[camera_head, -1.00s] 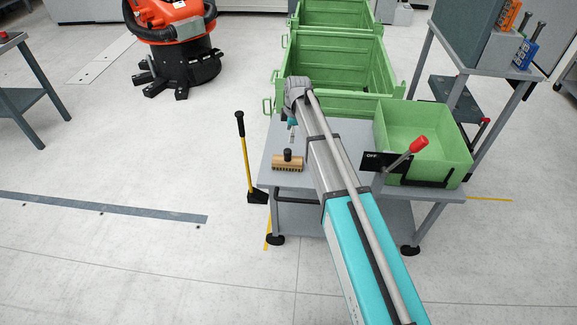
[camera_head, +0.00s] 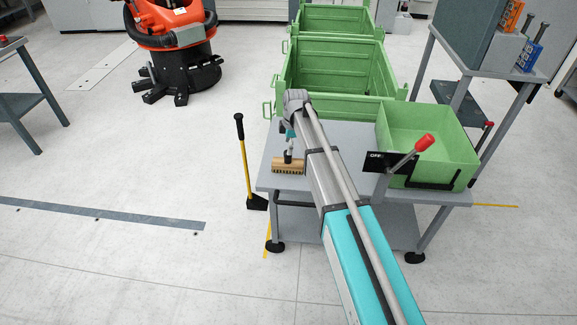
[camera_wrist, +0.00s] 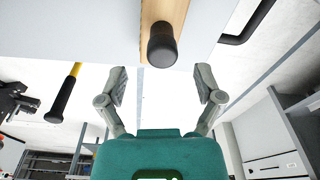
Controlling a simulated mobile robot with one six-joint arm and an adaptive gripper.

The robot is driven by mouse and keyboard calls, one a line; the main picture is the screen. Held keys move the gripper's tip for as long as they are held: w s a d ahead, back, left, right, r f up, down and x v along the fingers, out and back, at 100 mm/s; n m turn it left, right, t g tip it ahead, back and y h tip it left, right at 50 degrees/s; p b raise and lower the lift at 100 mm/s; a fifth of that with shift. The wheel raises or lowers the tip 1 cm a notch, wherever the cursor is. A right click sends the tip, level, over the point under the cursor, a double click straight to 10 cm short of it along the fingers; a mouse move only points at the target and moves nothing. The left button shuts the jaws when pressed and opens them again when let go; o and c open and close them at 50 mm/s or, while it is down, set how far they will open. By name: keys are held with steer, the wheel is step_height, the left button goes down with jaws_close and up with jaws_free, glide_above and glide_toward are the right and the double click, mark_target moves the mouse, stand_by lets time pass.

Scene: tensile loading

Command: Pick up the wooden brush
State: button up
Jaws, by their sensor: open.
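The wooden brush (camera_head: 290,166) lies on the grey table (camera_head: 350,135) near its left edge, with a black knob-like handle standing up from its light wood body. In the wrist view the brush's black handle (camera_wrist: 162,47) is just beyond and between the fingertips, with the wood body (camera_wrist: 160,12) behind it. My gripper (camera_wrist: 158,85) is open and empty, its two fingers spread on either side of the handle's line. In the head view my gripper is small and partly hidden at the brush, so contact cannot be told there.
A green bin (camera_head: 425,125) and a black plate marked OFF with a red-knobbed lever (camera_head: 424,142) stand on the table's right. Large green crates (camera_head: 335,70) stand behind.

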mark_target(287, 156)
steer(key=shift+f, duration=0.15)
steer(key=shift+s+a+f+b, duration=0.1)
steer(key=shift+a+f+b, duration=0.05)
steer(key=shift+f+b, duration=1.15)
steer(key=shift+s+a+f+b, duration=0.1)
steer(key=shift+f+b, duration=1.05)
steer(key=shift+b, duration=0.15)
jaws_close()
